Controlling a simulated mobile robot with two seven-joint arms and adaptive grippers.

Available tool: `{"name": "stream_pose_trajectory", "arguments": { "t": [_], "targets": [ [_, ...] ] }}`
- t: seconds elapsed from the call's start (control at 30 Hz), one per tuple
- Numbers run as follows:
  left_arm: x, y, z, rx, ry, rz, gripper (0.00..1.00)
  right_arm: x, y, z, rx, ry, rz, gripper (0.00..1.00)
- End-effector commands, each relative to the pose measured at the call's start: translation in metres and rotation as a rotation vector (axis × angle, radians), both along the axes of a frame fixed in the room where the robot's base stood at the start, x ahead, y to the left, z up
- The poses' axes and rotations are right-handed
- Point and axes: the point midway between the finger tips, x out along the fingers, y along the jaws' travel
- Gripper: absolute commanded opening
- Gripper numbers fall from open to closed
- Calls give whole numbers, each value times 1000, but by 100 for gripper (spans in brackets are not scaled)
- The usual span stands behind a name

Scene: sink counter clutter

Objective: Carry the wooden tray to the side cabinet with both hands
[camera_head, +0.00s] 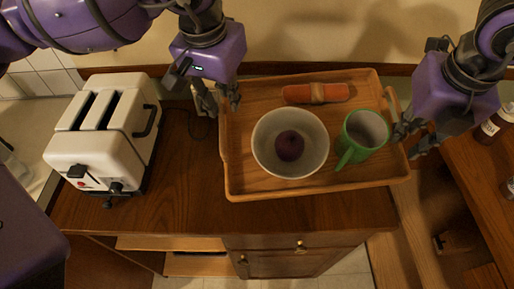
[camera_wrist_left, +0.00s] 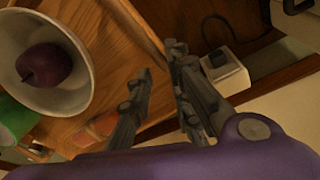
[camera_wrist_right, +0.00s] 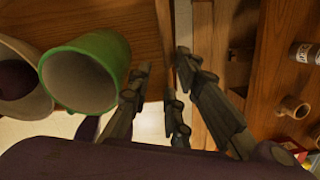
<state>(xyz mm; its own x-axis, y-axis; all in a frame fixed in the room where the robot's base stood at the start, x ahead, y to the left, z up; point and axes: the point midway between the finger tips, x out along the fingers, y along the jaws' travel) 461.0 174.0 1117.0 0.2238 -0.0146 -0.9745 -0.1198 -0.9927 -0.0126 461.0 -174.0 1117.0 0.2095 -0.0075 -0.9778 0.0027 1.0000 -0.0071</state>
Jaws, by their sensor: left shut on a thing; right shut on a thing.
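The wooden tray (camera_head: 240,185) is level over the cabinet top, its right end near the top's right edge. I cannot tell whether it touches the surface. It carries a white bowl (camera_head: 262,160) with a dark purple fruit (camera_head: 289,145), a green mug (camera_head: 352,143) and an orange rolled cloth (camera_head: 300,94). My left gripper (camera_head: 222,100) is shut on the tray's left side; the tray shows in the left wrist view (camera_wrist_left: 110,60). My right gripper (camera_head: 406,140) is shut on its right side; the tray shows in the right wrist view (camera_wrist_right: 140,30). The side cabinet (camera_head: 160,205) has wooden doors.
A white toaster (camera_head: 103,130) stands on the cabinet top left of the tray, with a gap between. A wall socket with a cord (camera_wrist_left: 225,72) is behind. Another wooden surface (camera_head: 475,185) at the right holds a jar (camera_head: 490,128). Bare top shows in front of the tray.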

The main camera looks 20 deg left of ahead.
Motion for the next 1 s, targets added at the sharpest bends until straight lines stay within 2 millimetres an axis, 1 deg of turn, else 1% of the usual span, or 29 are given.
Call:
{"name": "stream_pose_trajectory", "arguments": {
  "t": [0.03,0.37,0.53,0.77,1.0],
  "targets": [
    [1,-7,4,-19,-10,-10,0,-1,8,3,18,-6,15,0],
    [1,-7,3,-19,-9,-10,0,-1,8,3,18,-6,15,0],
    [1,-7,-3,-20,-1,-10,0,0,8,-3,18,1,15,0],
    [0,-7,-23,-20,26,-9,0,0,8,-23,18,26,15,0],
    [0,-7,-52,-19,60,-9,0,-1,8,-51,18,61,15,0]
  ]
}}
